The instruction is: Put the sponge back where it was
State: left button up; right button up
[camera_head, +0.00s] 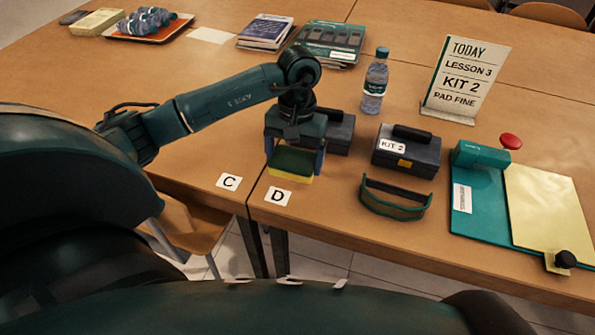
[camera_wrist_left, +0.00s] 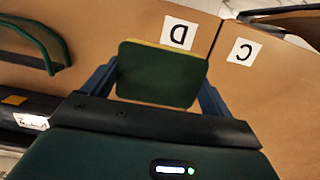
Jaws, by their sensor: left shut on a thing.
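The sponge (camera_head: 293,164) has a dark green top and a yellow body. My left gripper (camera_head: 294,160) is shut on it, with one finger on each side. In the head view the sponge is just behind the white card D (camera_head: 277,196); I cannot tell whether it touches the table. In the left wrist view the sponge (camera_wrist_left: 160,74) fills the gap between the fingers, and card D (camera_wrist_left: 178,33) shows just beyond it. Card C (camera_head: 229,181) lies to the left of card D, across the table seam. My right gripper is not in view.
A dark KIT 2 box (camera_head: 406,151) and green goggles (camera_head: 395,198) are to the right. Another dark box (camera_head: 338,133) stands close behind the gripper. A water bottle (camera_head: 375,82) and a sign (camera_head: 466,78) stand further back. The table's front edge is near the cards.

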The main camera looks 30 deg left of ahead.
aim_at(295, 172)
pick_arm(q)
jog(key=shift+f, duration=2.25)
jog(key=shift+f+b, duration=0.25)
jog(key=shift+b, duration=0.05)
jog(key=o, duration=0.7)
jog(key=shift+r, duration=0.15)
jog(key=r, duration=0.4)
jog(key=w+r, duration=0.1)
jog(key=r, duration=0.7)
jog(key=shift+w+a+r, duration=0.1)
jog(key=shift+w+a, duration=0.05)
jog(key=shift+w, duration=0.25)
